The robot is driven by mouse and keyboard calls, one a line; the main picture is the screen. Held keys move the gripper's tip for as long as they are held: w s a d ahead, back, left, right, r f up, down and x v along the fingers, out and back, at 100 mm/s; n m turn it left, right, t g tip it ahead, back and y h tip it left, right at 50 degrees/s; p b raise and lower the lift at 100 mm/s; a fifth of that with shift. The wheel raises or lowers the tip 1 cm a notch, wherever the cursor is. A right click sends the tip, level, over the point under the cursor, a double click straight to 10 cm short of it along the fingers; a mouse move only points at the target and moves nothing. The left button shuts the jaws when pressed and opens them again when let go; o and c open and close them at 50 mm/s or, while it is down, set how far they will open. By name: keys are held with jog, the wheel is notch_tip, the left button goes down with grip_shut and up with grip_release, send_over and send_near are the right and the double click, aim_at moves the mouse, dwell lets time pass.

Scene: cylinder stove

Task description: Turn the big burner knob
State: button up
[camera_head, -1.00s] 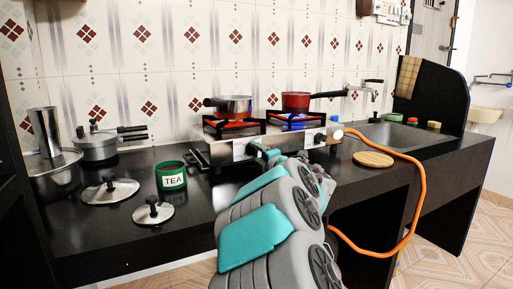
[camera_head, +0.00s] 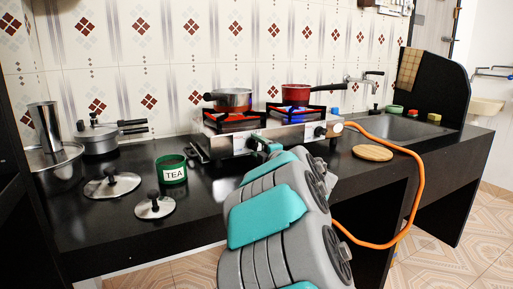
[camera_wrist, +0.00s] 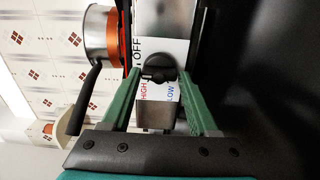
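The two-burner stove (camera_head: 295,135) stands on the black counter. In the wrist view a black knob (camera_wrist: 158,69) sits on its front panel, with OFF, HIGH and LOW printed around it. My gripper (camera_wrist: 160,78) has its green fingers apart, one on each side of this knob; I cannot tell if they touch it. In the head view my gripper (camera_head: 262,147) is at the left part of the stove front and largely hides the knob there. A second knob (camera_head: 320,131) shows uncovered at the right of the panel. Which burner is the big one is unclear.
A steel pan (camera_head: 232,99) is on the left burner, which glows red. A red pan (camera_head: 296,94) is over a blue flame on the right. An orange hose (camera_head: 421,190) loops beside my arm. A green TEA tin (camera_head: 172,170) and lids stand left.

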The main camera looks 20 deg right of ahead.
jog(key=o, duration=0.4)
jog(key=shift+c, duration=0.2)
jog(key=shift+s+d+b, duration=0.1)
jog(key=shift+s+b, duration=0.35)
jog(key=shift+s, duration=3.45)
